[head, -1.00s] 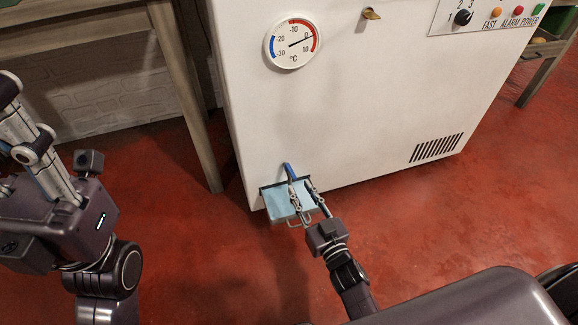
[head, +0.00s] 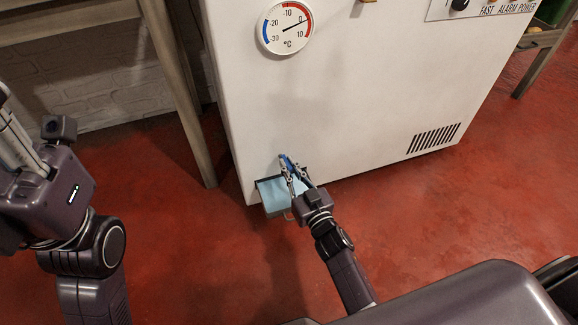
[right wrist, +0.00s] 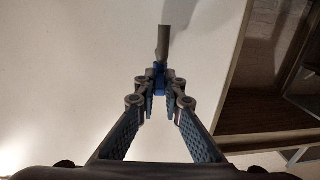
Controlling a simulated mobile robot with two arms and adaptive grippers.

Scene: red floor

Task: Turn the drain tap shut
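The drain tap's blue lever (head: 285,161) is low on the left of the white cabinet front. My right gripper (head: 291,170) reaches up to it from below. In the right wrist view the blue part of the tap (right wrist: 160,76) lies between the tips of my right gripper (right wrist: 161,88), with a grey bar standing beyond it. The fingers are partly open on either side of the blue part; firm contact is not clear. My left gripper (head: 19,146) is at the left edge; its fingertips are out of view.
A light blue tray (head: 278,196) hangs on the cabinet (head: 350,90) right below the tap, close to my right gripper. A wooden table leg (head: 180,100) stands to the left. The red floor in front is clear.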

